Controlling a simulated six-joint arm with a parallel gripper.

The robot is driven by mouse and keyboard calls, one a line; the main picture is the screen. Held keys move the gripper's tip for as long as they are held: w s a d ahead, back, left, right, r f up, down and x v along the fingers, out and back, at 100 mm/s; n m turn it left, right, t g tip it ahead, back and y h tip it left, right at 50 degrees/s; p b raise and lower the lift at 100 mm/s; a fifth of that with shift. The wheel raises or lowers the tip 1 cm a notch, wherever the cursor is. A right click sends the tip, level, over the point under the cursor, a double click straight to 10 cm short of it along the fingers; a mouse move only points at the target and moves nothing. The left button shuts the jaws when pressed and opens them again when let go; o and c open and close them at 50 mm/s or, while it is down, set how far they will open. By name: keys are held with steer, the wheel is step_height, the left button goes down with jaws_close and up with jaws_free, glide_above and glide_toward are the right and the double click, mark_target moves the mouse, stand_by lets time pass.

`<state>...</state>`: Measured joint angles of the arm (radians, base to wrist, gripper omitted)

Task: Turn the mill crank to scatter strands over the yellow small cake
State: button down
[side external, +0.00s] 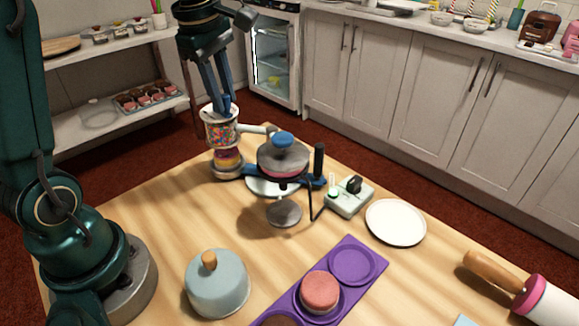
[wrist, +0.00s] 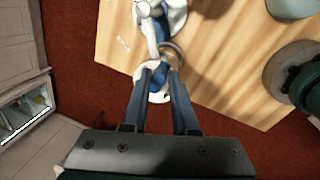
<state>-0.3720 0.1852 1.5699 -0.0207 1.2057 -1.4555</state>
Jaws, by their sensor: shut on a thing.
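The mill has a clear jar of colored strands (side external: 221,132) at the back left of the table. A small cake with yellow and pink bands (side external: 228,157) sits directly below the jar. My gripper (side external: 221,109) is above the jar, with its fingers pointing down at the mill's top. In the wrist view, my gripper (wrist: 158,84) is shut on a blue crank knob (wrist: 157,75). The fingers hide part of the crank and the jar's top. Strands on top of the cake cannot be made out.
A turntable stand with a grey disc and blue knob (side external: 283,155) is right of the mill. A purple tray (side external: 362,262) holds a pink cake (side external: 320,288). A blue dome (side external: 217,283), white plate (side external: 396,222) and rolling pin (side external: 535,297) lie around it.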

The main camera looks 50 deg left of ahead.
steer(key=shift+w+a, duration=0.1)
steer(key=shift+w, duration=0.05)
steer(key=shift+w, duration=0.55)
steer(key=shift+a, duration=0.15)
steer(key=shift+w+a, duration=0.3)
steer(key=shift+w, duration=0.2)
